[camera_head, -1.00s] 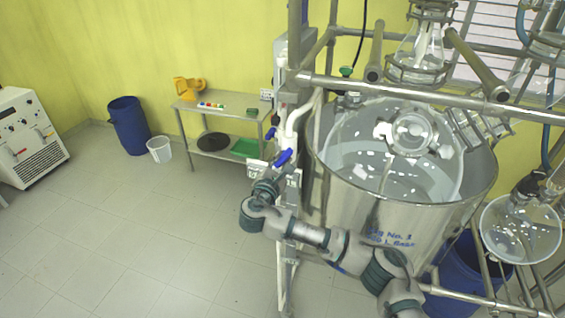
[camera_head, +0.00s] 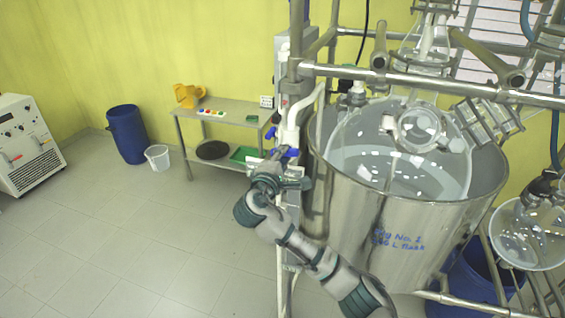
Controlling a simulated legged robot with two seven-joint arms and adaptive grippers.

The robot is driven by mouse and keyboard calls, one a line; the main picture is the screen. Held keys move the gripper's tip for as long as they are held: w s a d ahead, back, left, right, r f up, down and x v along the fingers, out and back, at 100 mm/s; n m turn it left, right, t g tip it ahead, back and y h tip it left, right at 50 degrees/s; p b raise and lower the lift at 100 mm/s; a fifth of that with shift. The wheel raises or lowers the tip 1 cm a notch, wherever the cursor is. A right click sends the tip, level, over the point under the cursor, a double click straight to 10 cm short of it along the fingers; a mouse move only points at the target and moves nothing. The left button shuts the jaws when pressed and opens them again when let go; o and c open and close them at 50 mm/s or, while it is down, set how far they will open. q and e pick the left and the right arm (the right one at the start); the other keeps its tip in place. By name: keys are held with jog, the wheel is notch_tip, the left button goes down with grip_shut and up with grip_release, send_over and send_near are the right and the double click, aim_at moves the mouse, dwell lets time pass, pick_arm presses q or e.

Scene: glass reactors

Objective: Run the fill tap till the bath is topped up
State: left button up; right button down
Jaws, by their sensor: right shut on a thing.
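The steel bath (camera_head: 350,222) stands at right of centre, with blue writing on its side. A round glass vessel (camera_head: 345,150) sits inside it; I cannot make out the bath's water level. White pipework (camera_head: 292,118) runs up at the bath's left, with a blue tap handle (camera_head: 291,152) low on it and another blue handle (camera_head: 270,133) above and left. My right gripper (camera_head: 286,168) is at the lower handle and shut on it, partly hiding it. My left gripper does not show.
A steel frame with horizontal bars (camera_head: 430,85) surrounds the bath. A side table (camera_head: 240,110) holds a yellow object (camera_head: 189,95). A blue drum (camera_head: 127,134), a white bucket (camera_head: 158,158) and a white machine (camera_head: 25,145) stand left. The floor at left is clear.

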jog(key=shift+f+m+b, duration=0.2)
jog(key=shift+m+b, duration=0.3)
jog(key=shift+m, duration=0.6)
jog(key=c, duration=1)
grip_release()
jog(key=shift+w, duration=0.3)
jog(key=v, duration=1.2)
jog(key=shift+w+a+f, duration=0.1)
jog(key=shift+w, duration=0.05)
